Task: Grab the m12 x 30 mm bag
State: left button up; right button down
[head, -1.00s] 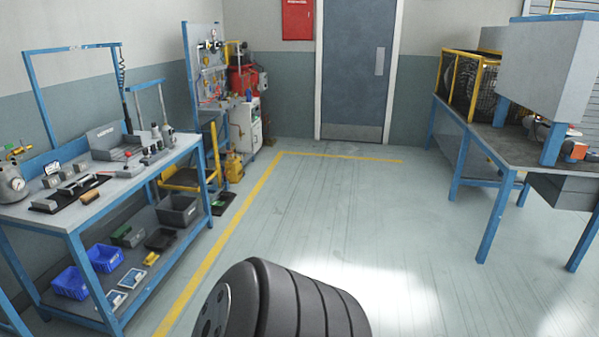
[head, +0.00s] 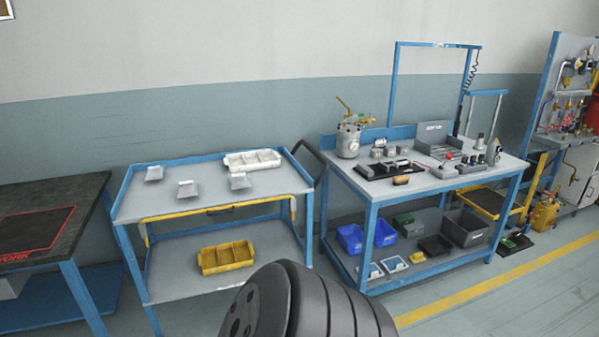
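Three small grey bags lie on the top of a blue-framed cart (head: 215,205) at centre left. One bag (head: 154,173) is at the back left, one bag (head: 188,189) is in the middle, and one bag (head: 238,181) is at the right, in front of a white divided tray. Their labels are too small to read, so I cannot tell which is the m12 x 30 mm bag. Neither of my grippers is in view.
The white divided tray (head: 252,161) sits at the cart's back right. A yellow divided bin (head: 226,257) is on its lower shelf. A workbench (head: 350,185) with fixtures and blue bins stands right of the cart. A dark-topped table (head: 50,220) stands left. Grey floor (head: 500,300) is open at lower right.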

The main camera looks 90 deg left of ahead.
aim_at(185, 188)
jog(key=j+u, duration=0.15)
jog(key=u, duration=0.25)
jog(key=j+u, duration=0.1)
jog(key=u, duration=0.35)
jog(key=j+u, duration=0.1)
jog(key=u, duration=0.3)
jog(key=i+j+u, duration=0.1)
jog(key=u, duration=0.35)
jog(key=j+u, duration=0.1)
jog(key=u, duration=0.3)
jog(key=i+j+u, duration=0.2)
jog(key=u, duration=0.25)
jog(key=i+j+u, duration=0.1)
jog(key=i+u, duration=0.6)
jog(key=u, duration=0.2)
jog(key=i+l, duration=0.1)
jog(key=i, duration=0.65)
jog(key=l+u, duration=0.05)
